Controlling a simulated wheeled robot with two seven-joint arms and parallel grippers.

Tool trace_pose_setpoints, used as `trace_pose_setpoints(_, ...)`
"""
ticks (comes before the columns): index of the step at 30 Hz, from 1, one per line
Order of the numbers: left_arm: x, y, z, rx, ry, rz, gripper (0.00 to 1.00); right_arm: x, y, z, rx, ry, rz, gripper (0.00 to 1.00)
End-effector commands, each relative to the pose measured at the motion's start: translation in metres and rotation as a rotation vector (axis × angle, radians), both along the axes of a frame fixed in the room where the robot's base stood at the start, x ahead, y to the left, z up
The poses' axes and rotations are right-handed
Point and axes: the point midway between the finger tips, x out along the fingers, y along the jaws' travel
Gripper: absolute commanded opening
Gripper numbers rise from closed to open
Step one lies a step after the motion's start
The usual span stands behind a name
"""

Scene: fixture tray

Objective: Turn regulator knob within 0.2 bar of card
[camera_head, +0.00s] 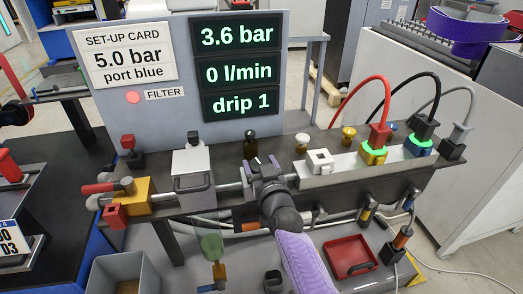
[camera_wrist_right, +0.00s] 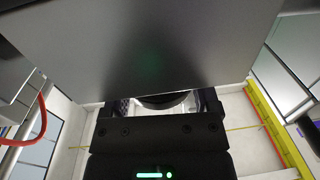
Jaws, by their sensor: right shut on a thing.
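The set-up card (camera_head: 127,57) reads 5.0 bar, port blue. The top display (camera_head: 237,37) reads 3.6 bar; those below read 0 l/min and drip 1. My right gripper (camera_head: 263,170) reaches in from the front and is shut on the regulator knob, in the middle of the pipe row. The gripper hides most of the knob in the head view. In the right wrist view, a dark rounded part (camera_wrist_right: 165,101) shows between the fingers, partly covered by the gripper body. My left gripper is not in view.
A grey panel (camera_head: 184,105) carrying the card and displays stands behind the pipe row and fills the top of the right wrist view. A white block (camera_head: 192,168) is left of my gripper. Red, black and grey hoses rise at right. A red tray (camera_head: 350,257) lies below.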

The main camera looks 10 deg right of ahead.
Motion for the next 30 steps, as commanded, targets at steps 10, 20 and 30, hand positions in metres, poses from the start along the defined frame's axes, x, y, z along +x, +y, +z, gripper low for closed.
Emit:
trace_pose_setpoints(10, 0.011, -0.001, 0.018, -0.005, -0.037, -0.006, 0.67, 0.000, 0.001, 0.001, 0.003, -0.001, -0.158, 0.19)
trace_pose_setpoints(20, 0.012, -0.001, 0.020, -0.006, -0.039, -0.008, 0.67, 0.001, 0.000, 0.000, -0.001, -0.001, -0.201, 0.19)
trace_pose_setpoints(30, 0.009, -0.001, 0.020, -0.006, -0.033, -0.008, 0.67, 0.001, 0.000, 0.000, -0.002, -0.001, -0.202, 0.84)
